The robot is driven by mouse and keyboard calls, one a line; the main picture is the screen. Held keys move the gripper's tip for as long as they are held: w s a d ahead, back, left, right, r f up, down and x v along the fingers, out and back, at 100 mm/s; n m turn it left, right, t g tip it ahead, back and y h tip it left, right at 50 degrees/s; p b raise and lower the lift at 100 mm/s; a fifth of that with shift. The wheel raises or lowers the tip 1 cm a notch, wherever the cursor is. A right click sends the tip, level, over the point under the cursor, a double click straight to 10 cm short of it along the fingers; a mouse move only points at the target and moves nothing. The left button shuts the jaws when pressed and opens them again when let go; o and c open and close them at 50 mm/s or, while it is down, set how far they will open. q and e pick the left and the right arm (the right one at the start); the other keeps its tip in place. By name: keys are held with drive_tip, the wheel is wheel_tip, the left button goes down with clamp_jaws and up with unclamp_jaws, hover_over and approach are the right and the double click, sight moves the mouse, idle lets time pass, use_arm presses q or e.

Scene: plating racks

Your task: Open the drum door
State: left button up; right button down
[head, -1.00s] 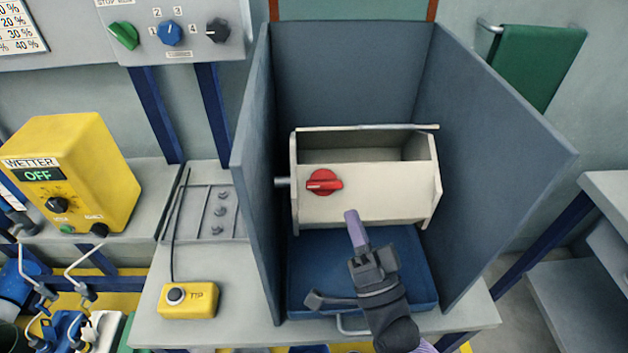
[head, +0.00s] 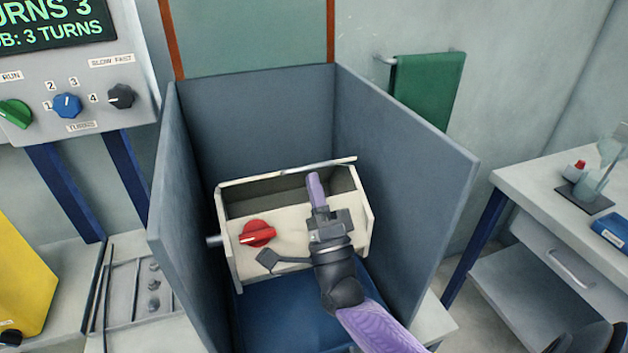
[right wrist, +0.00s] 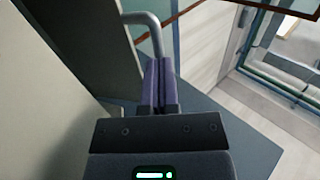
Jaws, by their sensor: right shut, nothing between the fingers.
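The drum (head: 290,236) is a cream box with a red knob (head: 257,233) on its front panel. A dark opening (head: 260,197) shows along its upper part, with a thin pale edge (head: 290,172) above it. My right gripper (head: 314,180) is shut and empty. In the head view its purple fingertips overlap the drum's opening; I cannot tell whether they touch the drum. In the right wrist view the shut fingers (right wrist: 158,85) point toward a bent grey bar (right wrist: 152,30), with a pale surface to the left. My left gripper is not in view.
Grey-blue walls (head: 410,170) enclose the drum at left, back and right. A blue tray (head: 285,315) lies below it. A control panel (head: 75,85) with knobs is at left, a green towel (head: 428,88) hangs behind, and a side table (head: 540,205) stands at right.

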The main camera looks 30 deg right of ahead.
drive_tip(key=shift+w+r, duration=0.15)
drive_tip(key=shift+w, duration=0.05)
